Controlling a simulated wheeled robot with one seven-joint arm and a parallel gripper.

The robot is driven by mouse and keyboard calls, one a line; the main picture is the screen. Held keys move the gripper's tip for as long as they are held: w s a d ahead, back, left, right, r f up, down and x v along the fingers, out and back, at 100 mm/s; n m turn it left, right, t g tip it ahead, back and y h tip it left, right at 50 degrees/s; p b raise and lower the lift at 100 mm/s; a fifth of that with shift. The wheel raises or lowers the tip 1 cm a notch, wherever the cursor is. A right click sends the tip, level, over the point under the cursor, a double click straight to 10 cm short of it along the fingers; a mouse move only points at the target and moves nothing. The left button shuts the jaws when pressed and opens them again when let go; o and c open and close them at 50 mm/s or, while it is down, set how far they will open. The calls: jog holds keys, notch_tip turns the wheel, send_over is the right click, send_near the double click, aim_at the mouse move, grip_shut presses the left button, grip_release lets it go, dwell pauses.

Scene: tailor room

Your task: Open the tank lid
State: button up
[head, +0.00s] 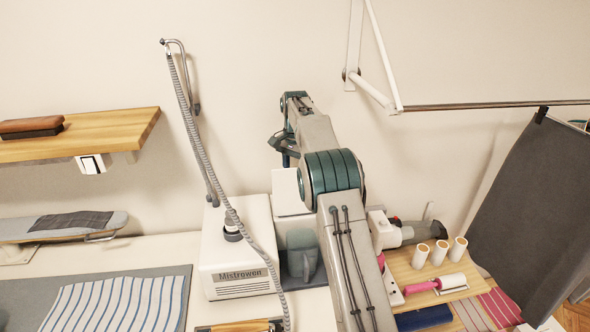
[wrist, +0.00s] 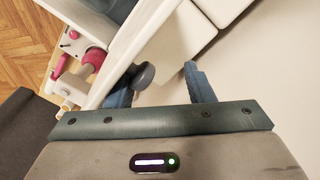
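A white tank (head: 292,207) stands behind and right of the white Mistrowen steamer box (head: 238,250). A white panel (head: 287,186), which looks like its lid, appears raised steeply at the tank's top. My gripper (head: 284,150) is just above this panel, partly hidden by my own arm. In the wrist view the white panel (wrist: 122,48) is seen nearly edge-on, with a dark round knob (wrist: 143,76) sticking out. My gripper (wrist: 158,78) has its blue fingers apart; the knob is close to the left finger. Whether they touch is unclear.
A grey hose (head: 205,140) hangs over the steamer box. A grey jug (head: 301,252) stands right of it. A wooden board (head: 430,270) holds several thread spools at right. A wooden shelf (head: 90,138) is at left. The wall is close behind the tank.

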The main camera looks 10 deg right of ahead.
jog(key=shift+r, duration=0.1)
notch_tip(320, 180, up, 7)
jog(key=shift+r, duration=0.15)
dwell(0.4)
dwell(0.4)
